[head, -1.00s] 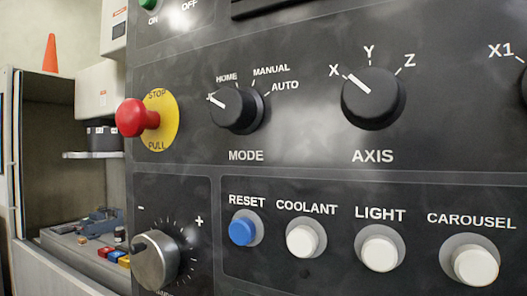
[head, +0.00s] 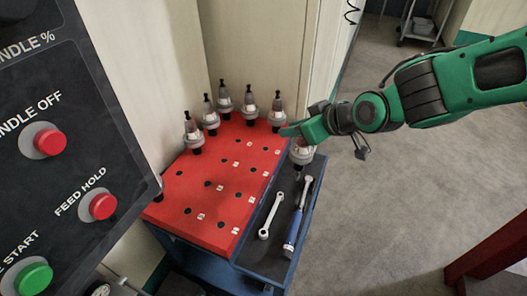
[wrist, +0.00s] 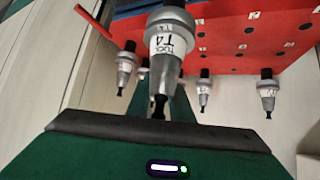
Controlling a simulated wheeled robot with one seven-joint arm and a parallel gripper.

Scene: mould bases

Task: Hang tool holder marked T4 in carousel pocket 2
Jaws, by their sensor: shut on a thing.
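The tool holder marked T4 (wrist: 163,42) is grey metal with a white label. In the wrist view it shows large at top centre, its dark tip toward my gripper. In the head view the holder (head: 302,152) is at the right edge of the red rack board, partly hidden by my gripper (head: 301,137). My gripper is shut on this holder. I cannot tell whether the holder's lower end is clear of the board. The carousel and pocket 2 are not in view now.
Several other tool holders (head: 224,101) stand along the back of the red board (head: 215,228), which has empty holes in front. A dark tray (head: 262,262) beside it holds a wrench (head: 271,215) and a blue-handled tool (head: 292,232). The control panel (head: 75,120) is at left.

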